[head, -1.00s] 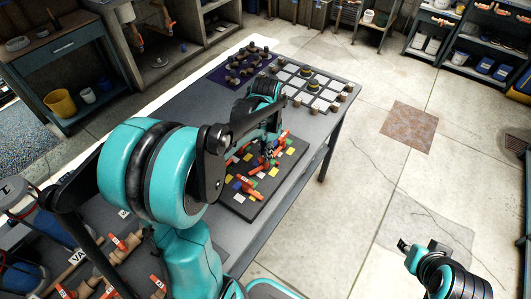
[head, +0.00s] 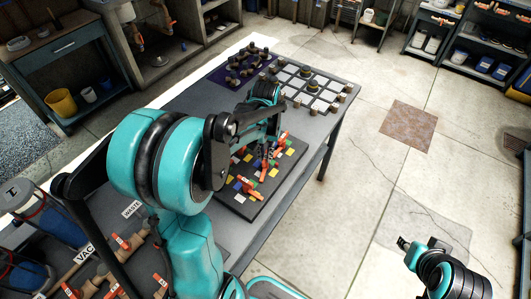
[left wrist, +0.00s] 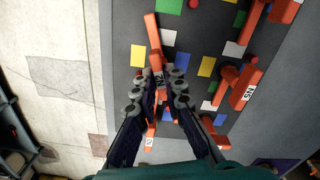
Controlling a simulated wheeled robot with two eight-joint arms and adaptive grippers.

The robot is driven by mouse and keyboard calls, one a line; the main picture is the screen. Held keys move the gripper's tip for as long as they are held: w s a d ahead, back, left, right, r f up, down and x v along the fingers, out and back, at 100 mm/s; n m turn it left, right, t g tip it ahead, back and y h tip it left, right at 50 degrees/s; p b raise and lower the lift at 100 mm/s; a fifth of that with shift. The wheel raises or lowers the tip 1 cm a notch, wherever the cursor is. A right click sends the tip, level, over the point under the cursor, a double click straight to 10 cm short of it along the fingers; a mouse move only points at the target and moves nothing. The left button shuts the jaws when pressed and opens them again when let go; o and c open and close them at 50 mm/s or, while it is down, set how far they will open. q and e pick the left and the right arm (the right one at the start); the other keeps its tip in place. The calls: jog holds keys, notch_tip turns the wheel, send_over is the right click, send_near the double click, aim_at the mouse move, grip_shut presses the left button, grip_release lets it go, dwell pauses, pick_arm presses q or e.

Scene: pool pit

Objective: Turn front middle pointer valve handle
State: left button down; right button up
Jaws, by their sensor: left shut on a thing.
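A dark board (head: 238,207) with coloured squares and several orange-red pointer handles lies on the grey table. My left gripper (head: 267,148) is low over this board in the head view. In the left wrist view, my left gripper's fingers (left wrist: 158,82) are closed around an orange-red pointer handle (left wrist: 152,32) with a white label between the fingertips. The handle's pointed part sticks out beyond the tips, and its middle is partly hidden by the fingers. Another labelled orange handle (left wrist: 238,90) stands apart to the right. My right gripper (head: 404,244) is over bare floor at lower right, too small to judge.
A grid board (head: 318,88) with white tiles and knobs and a purple board (head: 236,70) with brown pegs lie at the table's far end. Pipes with orange handles (head: 121,241) are at lower left.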

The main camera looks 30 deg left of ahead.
aim_at(265, 156)
pick_arm(q)
jog(key=n+p, duration=0.1)
jog(key=n, duration=1.2)
jog(key=shift+n, duration=0.3)
dwell(0.4)
jog(key=c, duration=1.6)
grip_release()
notch_tip(265, 156, up, 12)
